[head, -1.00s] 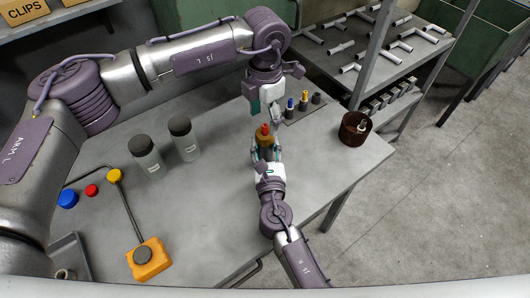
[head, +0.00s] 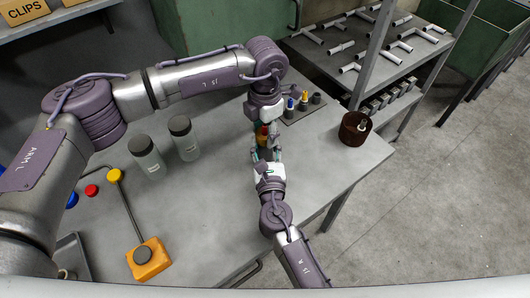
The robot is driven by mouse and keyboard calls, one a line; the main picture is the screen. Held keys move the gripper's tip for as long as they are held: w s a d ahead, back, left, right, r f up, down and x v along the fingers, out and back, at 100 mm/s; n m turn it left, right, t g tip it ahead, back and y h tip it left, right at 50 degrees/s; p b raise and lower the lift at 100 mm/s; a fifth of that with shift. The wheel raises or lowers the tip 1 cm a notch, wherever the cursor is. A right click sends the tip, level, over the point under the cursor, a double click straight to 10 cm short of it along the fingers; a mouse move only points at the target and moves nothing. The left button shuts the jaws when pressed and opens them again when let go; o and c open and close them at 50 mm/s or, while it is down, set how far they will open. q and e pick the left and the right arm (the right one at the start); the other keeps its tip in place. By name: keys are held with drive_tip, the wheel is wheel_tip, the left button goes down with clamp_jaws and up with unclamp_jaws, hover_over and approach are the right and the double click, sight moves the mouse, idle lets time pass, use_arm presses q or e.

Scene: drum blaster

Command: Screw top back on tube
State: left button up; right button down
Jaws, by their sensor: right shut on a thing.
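My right gripper (head: 268,153) comes up from the front and is shut on an orange-brown piece (head: 262,139), apparently the tube, with a small red part (head: 263,129) at its upper end. It holds the piece above the table's right part. My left gripper (head: 266,119) points down right over the red part, very close to it. Its fingers are mostly hidden, so I cannot tell whether they touch the red part or are closed around it.
A grey holder (head: 300,113) with blue, yellow and dark-topped pieces stands just behind. A brown round container (head: 354,129) is at the table's right corner. Two dark-capped jars (head: 147,158) (head: 184,139) stand left.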

use_arm(q)
drive_tip(key=c, duration=0.4)
drive_tip(key=o, duration=1.4)
wheel_tip(320, 180, up, 12)
drive_tip(key=shift+r, duration=0.1)
use_arm(e)
drive_tip(key=c, duration=0.6)
unclamp_jaws()
drive_tip(key=shift+o, duration=0.2)
